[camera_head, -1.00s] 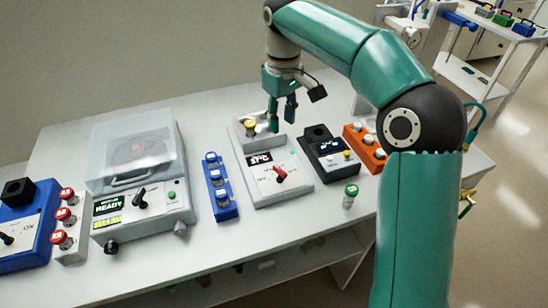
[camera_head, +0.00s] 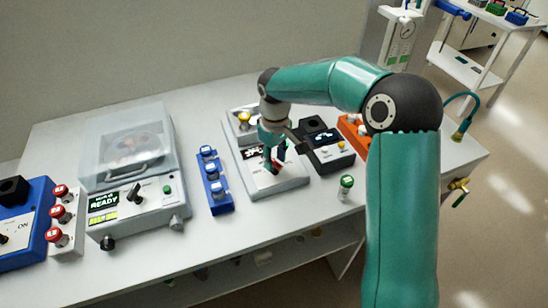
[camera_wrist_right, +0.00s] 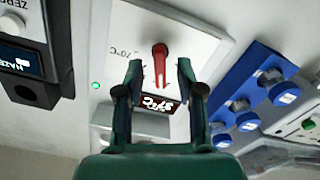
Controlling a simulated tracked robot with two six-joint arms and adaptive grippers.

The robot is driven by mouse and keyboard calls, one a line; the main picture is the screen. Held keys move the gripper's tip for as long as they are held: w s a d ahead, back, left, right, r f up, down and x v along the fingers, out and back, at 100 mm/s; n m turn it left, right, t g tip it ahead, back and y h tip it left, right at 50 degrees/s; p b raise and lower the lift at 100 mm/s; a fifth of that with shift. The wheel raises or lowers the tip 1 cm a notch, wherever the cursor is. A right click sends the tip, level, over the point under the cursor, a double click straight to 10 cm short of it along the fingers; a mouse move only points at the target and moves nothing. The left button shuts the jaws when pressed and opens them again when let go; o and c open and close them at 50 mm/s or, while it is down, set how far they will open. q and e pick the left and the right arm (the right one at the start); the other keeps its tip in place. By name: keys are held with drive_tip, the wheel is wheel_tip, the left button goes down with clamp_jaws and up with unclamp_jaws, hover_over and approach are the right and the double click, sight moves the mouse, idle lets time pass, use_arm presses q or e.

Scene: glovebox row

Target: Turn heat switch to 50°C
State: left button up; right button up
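The heat switch is a red lever (camera_wrist_right: 160,56) on the white front panel of a heater unit (camera_head: 292,179). In the right wrist view, a 70°C mark is readable left of the lever, and a dark display (camera_wrist_right: 157,103) seems to read 37°C. My right gripper (camera_head: 273,169) is over the panel with its fingers pointing down at the lever. In the wrist view the fingers (camera_wrist_right: 159,72) are open, one on each side of the lever, with visible gaps and no clear contact. In the head view the gripper partly hides the lever and display. My left gripper is not in view.
A blue vial rack (camera_head: 216,190) stands left of the heater, and a centrifuge with a clear lid (camera_head: 130,145) beyond it. A dark device (camera_head: 325,150) and an orange rack (camera_head: 350,130) are to the right. A green-capped vial (camera_head: 345,188) stands near the front edge.

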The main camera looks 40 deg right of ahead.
drive_tip(key=shift+f, duration=0.25)
clamp_jaws()
